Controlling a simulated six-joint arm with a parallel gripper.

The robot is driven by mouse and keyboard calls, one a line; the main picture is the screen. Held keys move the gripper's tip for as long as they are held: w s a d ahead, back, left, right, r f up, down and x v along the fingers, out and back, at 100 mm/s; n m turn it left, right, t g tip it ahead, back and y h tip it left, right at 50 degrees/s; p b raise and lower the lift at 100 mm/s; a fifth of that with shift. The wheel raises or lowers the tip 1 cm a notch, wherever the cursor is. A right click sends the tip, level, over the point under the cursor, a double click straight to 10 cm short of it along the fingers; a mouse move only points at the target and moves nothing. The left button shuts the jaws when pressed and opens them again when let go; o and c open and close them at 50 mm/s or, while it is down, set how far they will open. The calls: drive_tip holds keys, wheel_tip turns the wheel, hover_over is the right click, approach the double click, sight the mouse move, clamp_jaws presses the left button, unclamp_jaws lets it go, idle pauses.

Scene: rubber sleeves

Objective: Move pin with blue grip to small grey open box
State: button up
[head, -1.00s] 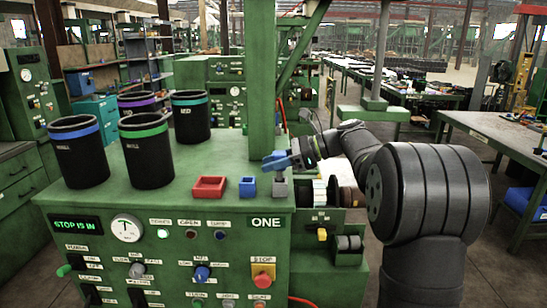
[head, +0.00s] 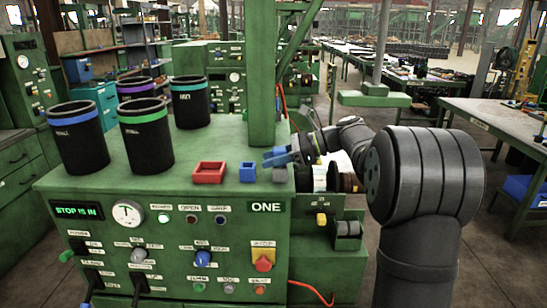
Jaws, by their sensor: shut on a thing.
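My gripper (head: 274,158) has blue fingers and sits at the right end of the green bench top, just above the small grey open box (head: 279,174). The gripper is shut on the pin with blue grip, whose outline is hard to tell from the blue fingers at this size. The grey box stands near the right edge of the bench top, partly covered by the gripper. I cannot tell whether the pin's lower end is inside the box or just above it.
A small blue open box (head: 247,173) and a wider red open tray (head: 208,173) stand left of the grey box. Several black cups (head: 145,142) with coloured bands stand further left. A green post (head: 262,75) rises behind the boxes. Spools (head: 340,172) sit right of the bench.

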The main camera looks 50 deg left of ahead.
drive_tip(key=o, duration=1.1)
drive_tip(key=v, duration=1.7)
drive_tip(key=shift+w+d, duration=0.2)
drive_tip(key=shift+s, duration=0.1)
drive_tip(key=x, duration=1.7)
drive_tip(key=shift+s+a, duration=0.15)
drive_tip(key=shift+a, duration=0.05)
drive_tip(key=shift+r, duration=0.35)
